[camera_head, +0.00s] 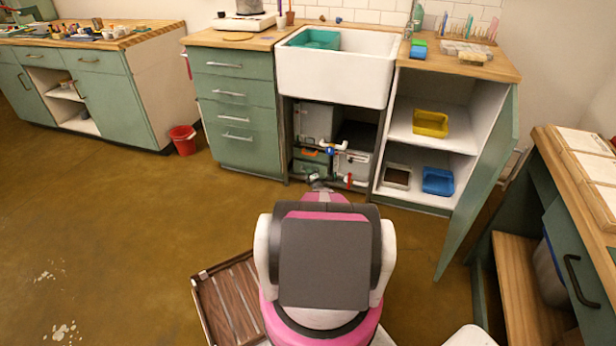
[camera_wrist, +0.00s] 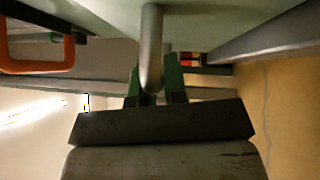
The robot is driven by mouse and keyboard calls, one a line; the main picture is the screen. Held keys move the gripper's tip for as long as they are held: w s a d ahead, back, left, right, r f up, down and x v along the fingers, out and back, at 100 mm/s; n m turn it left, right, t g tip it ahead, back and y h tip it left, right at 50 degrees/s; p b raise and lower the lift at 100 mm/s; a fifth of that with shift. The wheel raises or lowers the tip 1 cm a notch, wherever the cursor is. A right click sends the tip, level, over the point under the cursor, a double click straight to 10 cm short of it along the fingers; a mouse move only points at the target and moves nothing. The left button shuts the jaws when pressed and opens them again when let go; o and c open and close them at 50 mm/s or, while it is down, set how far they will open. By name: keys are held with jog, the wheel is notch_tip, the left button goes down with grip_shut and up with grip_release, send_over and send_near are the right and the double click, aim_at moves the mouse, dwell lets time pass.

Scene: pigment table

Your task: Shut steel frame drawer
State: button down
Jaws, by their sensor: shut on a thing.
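The steel frame (camera_head: 290,150) stands under the white sink. In the head view my gripper (camera_head: 318,184) is small, low before the frame, and mostly hidden by my arm.
An orange handle-like part (camera_wrist: 40,55) is at the wrist view's left. A green cabinet door (camera_head: 485,185) stands open to the right. A slatted wooden crate (camera_head: 232,300) lies beside my arm.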

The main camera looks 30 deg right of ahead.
jog(key=shift+w+d, duration=0.55)
jog(key=shift+d, duration=0.1)
jog(key=c, duration=1.2)
grip_release()
jog(key=shift+d, duration=0.1)
jog(key=shift+o, duration=0.2)
jog(key=shift+s, duration=0.1)
